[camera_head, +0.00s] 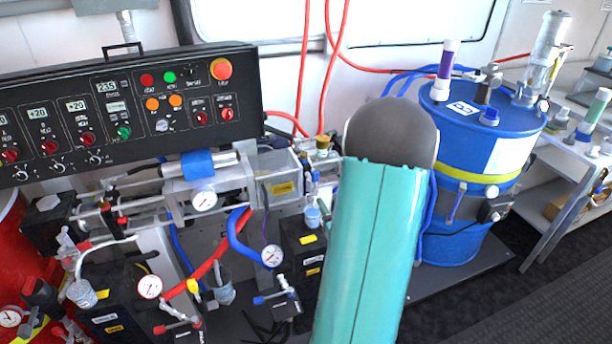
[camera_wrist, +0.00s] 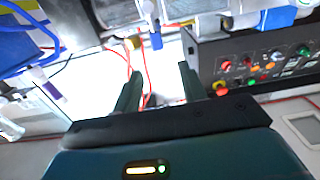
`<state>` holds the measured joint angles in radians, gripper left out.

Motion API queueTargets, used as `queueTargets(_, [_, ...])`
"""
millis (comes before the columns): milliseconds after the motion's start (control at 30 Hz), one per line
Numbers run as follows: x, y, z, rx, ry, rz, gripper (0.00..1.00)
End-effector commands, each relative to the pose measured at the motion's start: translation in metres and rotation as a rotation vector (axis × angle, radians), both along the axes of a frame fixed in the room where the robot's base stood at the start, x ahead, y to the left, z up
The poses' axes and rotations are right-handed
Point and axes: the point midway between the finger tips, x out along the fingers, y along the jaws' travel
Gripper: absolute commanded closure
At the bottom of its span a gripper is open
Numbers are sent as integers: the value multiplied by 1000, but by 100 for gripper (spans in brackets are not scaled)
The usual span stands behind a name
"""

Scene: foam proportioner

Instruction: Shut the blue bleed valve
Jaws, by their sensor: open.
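A small upright blue handle (camera_wrist: 156,40) shows in the wrist view beside a brass-coloured cap (camera_wrist: 133,42), just beyond the fingertips and roughly between them. It looks like the blue bleed valve's handle; its exact setting is hard to tell. In the head view a small blue handle (camera_head: 304,166) stands near the brass cap (camera_head: 322,142), left of my arm. Another blue lever (camera_head: 262,299) sits on a lower fitting. My gripper (camera_wrist: 160,68) is open and empty, its two dark fingers apart from the handle. In the head view my arm hides the gripper.
A black control panel (camera_head: 130,108) stands at the left, above pipes and gauges. A blue drum (camera_head: 470,150) stands right of my arm. Red hoses (camera_head: 332,65) hang on the wall behind. A shelf (camera_head: 555,170) is at the far right, with dark open floor before it.

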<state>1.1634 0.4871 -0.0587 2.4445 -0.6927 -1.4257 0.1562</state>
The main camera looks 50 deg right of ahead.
Motion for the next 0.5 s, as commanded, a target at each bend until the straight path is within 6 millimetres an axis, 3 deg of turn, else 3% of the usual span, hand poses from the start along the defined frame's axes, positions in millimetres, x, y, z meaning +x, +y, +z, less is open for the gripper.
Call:
queueTargets(167, [13, -12, 0, -1, 1, -6, 58])
queueTargets(500, [71, -45, 0, -1, -2, -5, 58])
